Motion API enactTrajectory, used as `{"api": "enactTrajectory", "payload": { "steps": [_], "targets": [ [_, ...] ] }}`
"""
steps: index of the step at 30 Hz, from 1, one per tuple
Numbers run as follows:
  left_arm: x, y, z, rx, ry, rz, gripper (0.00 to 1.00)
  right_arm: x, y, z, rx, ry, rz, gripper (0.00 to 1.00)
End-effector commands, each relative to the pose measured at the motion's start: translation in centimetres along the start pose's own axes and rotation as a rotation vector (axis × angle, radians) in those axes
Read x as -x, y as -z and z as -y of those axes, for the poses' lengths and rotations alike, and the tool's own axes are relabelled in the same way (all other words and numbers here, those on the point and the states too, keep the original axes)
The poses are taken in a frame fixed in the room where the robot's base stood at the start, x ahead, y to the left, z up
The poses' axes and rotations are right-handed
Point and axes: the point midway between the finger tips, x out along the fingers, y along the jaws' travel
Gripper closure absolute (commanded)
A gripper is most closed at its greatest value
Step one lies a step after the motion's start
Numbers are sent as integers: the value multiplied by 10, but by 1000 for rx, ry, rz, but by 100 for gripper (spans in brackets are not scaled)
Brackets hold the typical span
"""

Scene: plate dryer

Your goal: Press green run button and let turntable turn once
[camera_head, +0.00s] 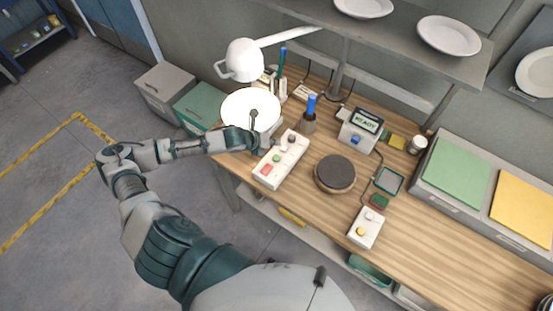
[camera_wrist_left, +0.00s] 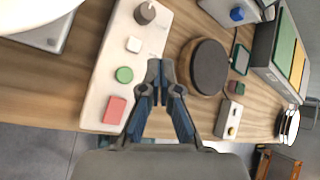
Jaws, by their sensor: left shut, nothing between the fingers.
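The control box (camera_head: 282,160) is a long white panel on the wooden bench; it also shows in the left wrist view (camera_wrist_left: 112,104). It carries a red button (camera_wrist_left: 115,110), a green button (camera_wrist_left: 124,74), a white button (camera_wrist_left: 134,44) and a dark knob (camera_wrist_left: 145,13). In the head view the green button (camera_head: 276,158) is clear of my arm. My left gripper (camera_wrist_left: 160,66) is shut and empty, to the right of the green button in the wrist view; contact cannot be told. The turntable (camera_head: 335,172), a dark round disc, stands right of the box. My right gripper is not in view.
A display unit (camera_head: 361,129) stands behind the turntable. A small white box with a yellow button (camera_head: 365,228) is at the front right. A shelf (camera_head: 400,32) overhangs the back.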

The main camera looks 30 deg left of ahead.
Motion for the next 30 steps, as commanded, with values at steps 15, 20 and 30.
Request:
{"api": "enactTrajectory", "payload": {
  "steps": [15, 20, 30],
  "targets": [
    [-43, 32, -30, 1, -2, -2, 100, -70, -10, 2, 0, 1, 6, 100],
    [-51, 38, -36, -1, -1, 1, 100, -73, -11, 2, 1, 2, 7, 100],
    [-53, 39, -38, 0, 0, 0, 100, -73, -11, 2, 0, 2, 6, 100]
  ]
}}
